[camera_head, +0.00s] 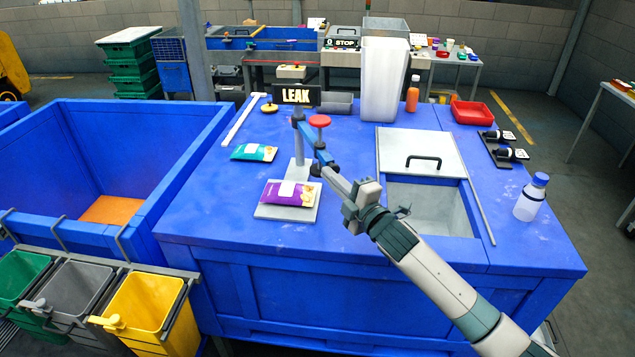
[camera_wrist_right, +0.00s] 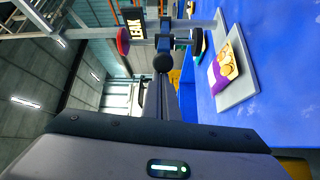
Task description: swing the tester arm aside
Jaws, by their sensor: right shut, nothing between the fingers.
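The tester has a grey post (camera_head: 297,160) on a pale base plate (camera_head: 300,214), a "LEAK" sign (camera_head: 296,96), a red disc (camera_head: 319,121) and a blue tester arm (camera_head: 308,136). The arm reaches from the post toward my right gripper (camera_head: 321,169). My right gripper is shut and empty, its tips at the arm's near end by a dark round knob (camera_wrist_right: 162,63). I cannot tell whether they touch. A purple packet (camera_head: 288,194) lies on the plate, left of my gripper; the wrist view shows it too (camera_wrist_right: 224,68). My left gripper is out of view.
A teal packet (camera_head: 254,153) lies on the blue table (camera_head: 215,210). An open-topped hatch with a grey lid (camera_head: 398,150) is right of the tester. A clear bin (camera_head: 384,80), red tray (camera_head: 472,113) and white bottle (camera_head: 531,198) stand around. Coloured bins (camera_head: 145,300) hang at the left front.

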